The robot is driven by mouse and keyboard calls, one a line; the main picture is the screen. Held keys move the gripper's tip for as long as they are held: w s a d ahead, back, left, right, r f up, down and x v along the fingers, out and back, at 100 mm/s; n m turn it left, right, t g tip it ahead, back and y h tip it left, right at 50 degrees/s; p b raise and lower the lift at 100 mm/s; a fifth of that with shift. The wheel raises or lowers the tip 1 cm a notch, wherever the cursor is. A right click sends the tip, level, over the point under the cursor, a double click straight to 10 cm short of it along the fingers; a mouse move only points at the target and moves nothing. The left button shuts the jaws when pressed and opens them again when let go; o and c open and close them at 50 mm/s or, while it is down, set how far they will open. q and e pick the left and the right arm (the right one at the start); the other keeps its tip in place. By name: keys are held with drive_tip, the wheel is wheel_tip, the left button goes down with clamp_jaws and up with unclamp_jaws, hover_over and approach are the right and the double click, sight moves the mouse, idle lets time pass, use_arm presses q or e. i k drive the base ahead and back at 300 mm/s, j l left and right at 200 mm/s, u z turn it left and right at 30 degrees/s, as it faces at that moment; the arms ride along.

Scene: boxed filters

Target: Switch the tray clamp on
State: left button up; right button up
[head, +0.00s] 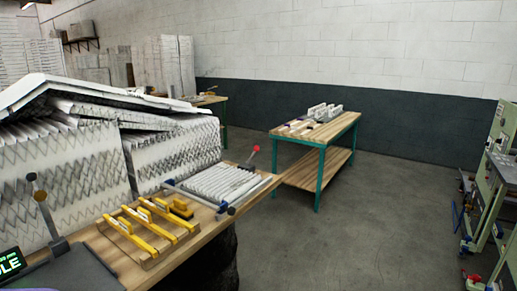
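A tray (181,187) with a row of white pleated filters stands on the near wooden bench (262,184). A lever with a red knob (256,149) rises from the tray's far right side, tilted to the right. A small dark knob (225,207) sits at the tray's near corner. Another lever with a dark knob (32,177) and an amber part stands at the left, on a grey device. I cannot tell for certain which lever is the tray clamp or what state it is in. Neither of my grippers is in view.
Yellow-handled tools (146,232) lie in a wooden rack beside the tray. Big stacks of white filters (80,165) fill the bench's back left. A green display (11,263) is at the lower left. A second bench (330,131) stands farther back; the floor (375,220) between is clear.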

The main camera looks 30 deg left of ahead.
sight(256, 148)
drive_tip(key=u, duration=0.6)
drive_tip(key=i+u, duration=0.7)
drive_tip(key=i+l+u, duration=0.2)
drive_tip(key=i+u, duration=0.15)
drive_tip(key=i+l, duration=0.35)
drive_tip(key=i, duration=0.2)
drive_tip(key=i+l+u, duration=0.1)
drive_tip(key=i+l, duration=0.25)
drive_tip(key=i, duration=0.2)
